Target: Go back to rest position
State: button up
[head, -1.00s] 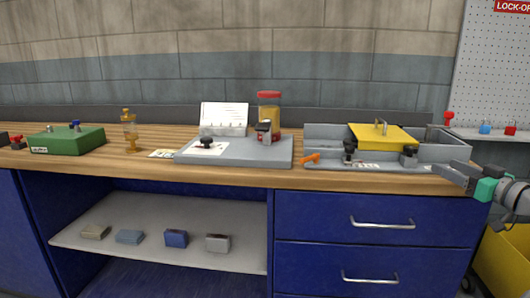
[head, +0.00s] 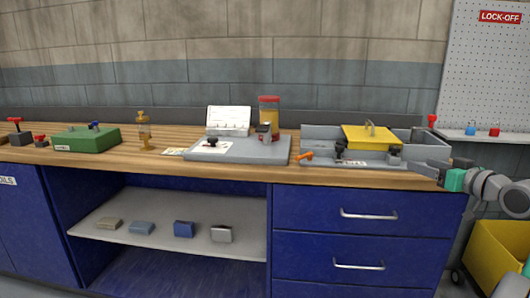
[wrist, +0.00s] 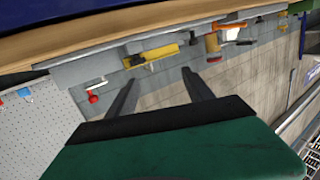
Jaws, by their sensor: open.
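My gripper (head: 428,172) is at the right end of the workbench in the head view, in front of the grey tray and apart from what I can see on the bench. In the wrist view its two dark fingers (wrist: 160,92) are spread with nothing between them. The wrist view is tilted, with the bench along its top and the block wall beyond the fingers. My arm reaches in from the right edge of the head view.
The wooden bench (head: 100,168) carries a grey tray (head: 430,150) with a yellow block (head: 368,137), a grey plate (head: 240,151) and a green box (head: 86,139). A pegboard (head: 490,70) and yellow bin (head: 495,255) stand right. Small blocks lie on the lower shelf (head: 150,215).

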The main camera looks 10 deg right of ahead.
jog(key=w+a+r+g+p, duration=0.2)
jog(key=w+a+p, duration=0.15)
jog(key=a, duration=0.35)
jog(key=w+a+r+g+p, duration=0.1)
jog(key=w+a+r+p, duration=0.2)
jog(key=a, duration=0.4)
jog(key=s+a+m+g+p, duration=0.1)
jog(key=s+a+g+p, duration=0.3)
jog(key=a+p, duration=0.7)
jog(key=s+a+f+g+h+p, duration=0.1)
jog(key=s+a, duration=0.3)
jog(key=s, duration=0.5)
jog(key=s+a+f+g+h+p, duration=0.1)
jog(key=s+a+f+g+p, duration=0.2)
jog(key=s, duration=0.5)
jog(key=s+a+f+g+p, duration=0.2)
jog(key=s+a+f+p, duration=0.1)
jog(key=s+a, duration=0.4)
jog(key=s+p, duration=0.1)
jog(key=s, duration=0.1)
jog(key=shift+s+f+h, duration=0.2)
jog(key=shift+s+h, duration=0.1)
jog(key=shift+h, duration=0.1)
jog(key=shift+c, duration=0.2)
